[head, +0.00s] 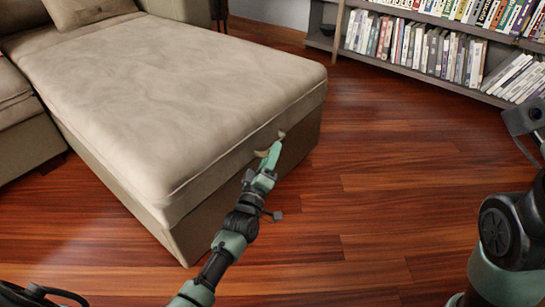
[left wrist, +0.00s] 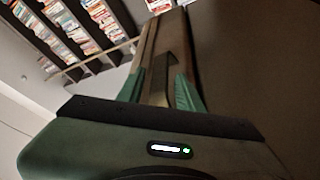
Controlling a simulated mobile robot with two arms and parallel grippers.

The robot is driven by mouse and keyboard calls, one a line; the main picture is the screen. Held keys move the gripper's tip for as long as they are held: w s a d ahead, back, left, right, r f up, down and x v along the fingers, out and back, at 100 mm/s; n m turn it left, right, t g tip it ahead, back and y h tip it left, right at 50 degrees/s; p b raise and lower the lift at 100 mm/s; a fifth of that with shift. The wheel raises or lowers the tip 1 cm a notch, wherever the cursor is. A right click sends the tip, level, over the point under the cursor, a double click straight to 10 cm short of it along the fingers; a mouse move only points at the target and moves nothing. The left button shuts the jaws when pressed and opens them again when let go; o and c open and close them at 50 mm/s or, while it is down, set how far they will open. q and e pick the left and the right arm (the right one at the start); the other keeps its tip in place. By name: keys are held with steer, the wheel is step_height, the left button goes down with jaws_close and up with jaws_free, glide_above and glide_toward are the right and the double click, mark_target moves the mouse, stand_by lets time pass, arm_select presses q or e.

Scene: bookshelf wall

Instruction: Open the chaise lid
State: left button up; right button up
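The chaise (head: 170,90) is a long beige upholstered seat, and its lid lies flat and closed on the base. A small tan fabric pull (head: 282,134) shows at the lid's front edge, partly hidden by my gripper. My left gripper (head: 270,155) is at that edge, at the pull. In the left wrist view, the green fingers of the left gripper (left wrist: 162,88) stand apart with the tan strap (left wrist: 165,65) between them. I cannot tell whether they touch it. My right arm shows at the right edge of the head view, but its fingers do not show.
A bookshelf (head: 440,20) full of books stands at the back right. The wooden floor (head: 390,190) is clear between it and the chaise. A sofa seat (head: 20,125) adjoins the chaise on the left, and a pillow (head: 85,10) lies at the back.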

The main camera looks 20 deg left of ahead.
arm_select(q)
steer(key=shift+w+r, duration=0.1)
steer(key=shift+w, duration=0.4)
jaws_close()
stand_by(1.1)
